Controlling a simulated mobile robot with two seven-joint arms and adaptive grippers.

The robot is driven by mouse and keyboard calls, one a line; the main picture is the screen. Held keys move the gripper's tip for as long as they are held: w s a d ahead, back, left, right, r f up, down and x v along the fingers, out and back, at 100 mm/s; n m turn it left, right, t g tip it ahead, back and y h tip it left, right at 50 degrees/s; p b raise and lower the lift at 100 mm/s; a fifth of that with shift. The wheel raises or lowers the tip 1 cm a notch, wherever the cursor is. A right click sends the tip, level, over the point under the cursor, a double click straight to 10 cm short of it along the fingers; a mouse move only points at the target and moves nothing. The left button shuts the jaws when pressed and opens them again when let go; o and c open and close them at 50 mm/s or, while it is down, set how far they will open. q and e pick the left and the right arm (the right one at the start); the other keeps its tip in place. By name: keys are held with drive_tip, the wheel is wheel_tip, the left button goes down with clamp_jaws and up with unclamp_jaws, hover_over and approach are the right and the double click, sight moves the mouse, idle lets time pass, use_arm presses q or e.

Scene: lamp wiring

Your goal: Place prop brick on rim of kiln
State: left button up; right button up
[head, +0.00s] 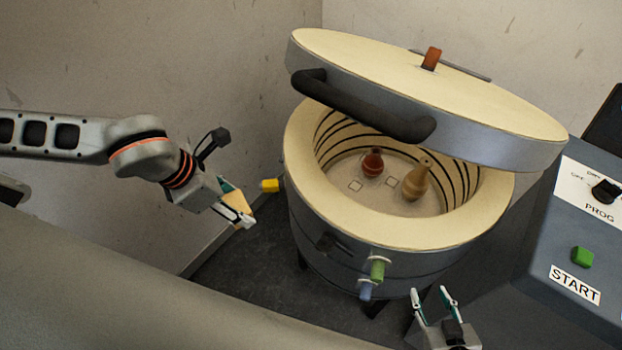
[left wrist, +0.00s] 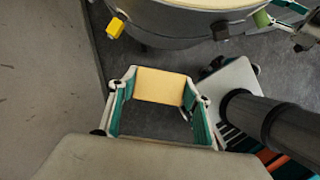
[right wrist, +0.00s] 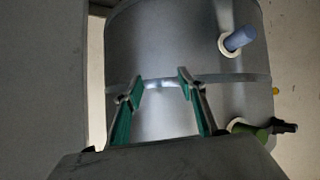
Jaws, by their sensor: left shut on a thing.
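The prop brick (head: 237,202) is a pale tan block, held at the left of the kiln in the head view. My left gripper (head: 240,208) is shut on it; in the left wrist view the brick (left wrist: 161,86) spans between the two fingertips. The kiln (head: 330,262) is a round grey drum with a cream rim (head: 312,203). Its thick lid (head: 430,85) is raised and tilted above the opening. The brick is apart from the rim. My right gripper (head: 434,296) is open and empty in front of the kiln; its fingers face the kiln wall (right wrist: 165,50) in the right wrist view.
A red vase (head: 372,163) and a tan vase (head: 416,180) stand inside the kiln. A yellow peg (head: 269,185), a green peg (head: 377,270) and a blue peg (head: 365,291) stick out of its wall. A control box (head: 560,240) with a green button (head: 582,257) stands at right.

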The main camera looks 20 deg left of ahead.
sight(316, 180)
use_arm(q)
drive_tip(key=w+d+b, duration=0.4)
drive_tip(key=b, duration=0.1)
drive_tip(key=w+d+b, duration=0.5)
drive_tip(key=shift+w, duration=0.3)
drive_tip(key=shift+w+d, duration=0.2)
drive_tip(key=shift+w, duration=0.15)
drive_tip(key=w+d, duration=0.2)
drive_tip(key=shift+w+d, duration=0.3)
drive_tip(key=shift+w, duration=0.05)
drive_tip(key=shift+w+d+f, duration=0.1)
drive_tip(key=shift+f, duration=0.25)
use_arm(e)
wheel_tip(316, 180, down, 10)
drive_tip(key=d, duration=0.1)
drive_tip(key=shift+s+h, duration=0.3)
drive_tip(key=shift+d, duration=0.1)
use_arm(q)
drive_tip(key=o, duration=1.1)
drive_tip(key=shift+f, duration=0.15)
drive_tip(key=shift+o, duration=0.2)
